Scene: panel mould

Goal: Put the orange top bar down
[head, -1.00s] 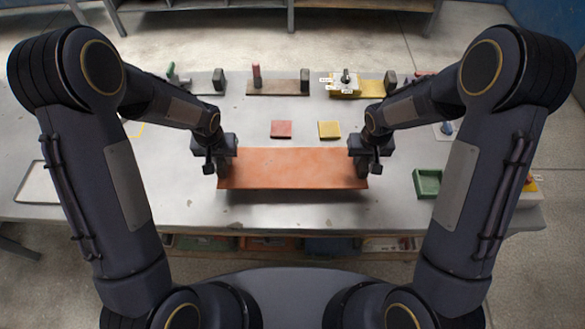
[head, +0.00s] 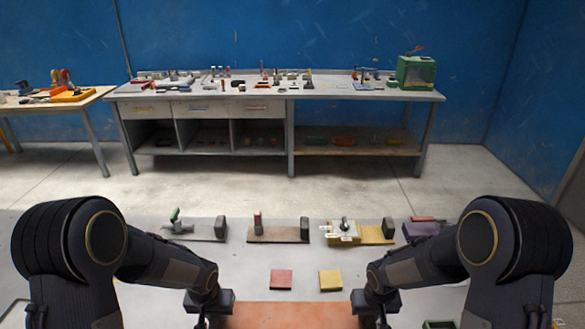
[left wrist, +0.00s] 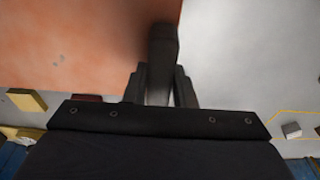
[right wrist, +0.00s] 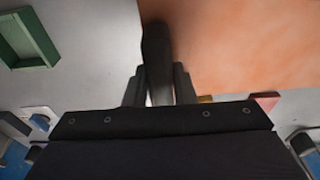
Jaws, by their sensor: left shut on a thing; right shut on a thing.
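The orange top bar (head: 290,316) lies crosswise at the bottom of the head view, its near part cut off by the frame edge. My left gripper (head: 206,315) is shut on its left end, and my right gripper (head: 372,315) is shut on its right end. The bar's orange face also shows in the left wrist view (left wrist: 80,45), left of the gripper fingers (left wrist: 162,60), and in the right wrist view (right wrist: 240,45), right of the fingers (right wrist: 156,60). Whether the bar touches the table cannot be told.
A red square (head: 281,279) and a yellow square (head: 330,280) lie on the grey table (head: 255,262) just beyond the bar. Several fixtures, including a brown plate (head: 278,235), stand along the far edge.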

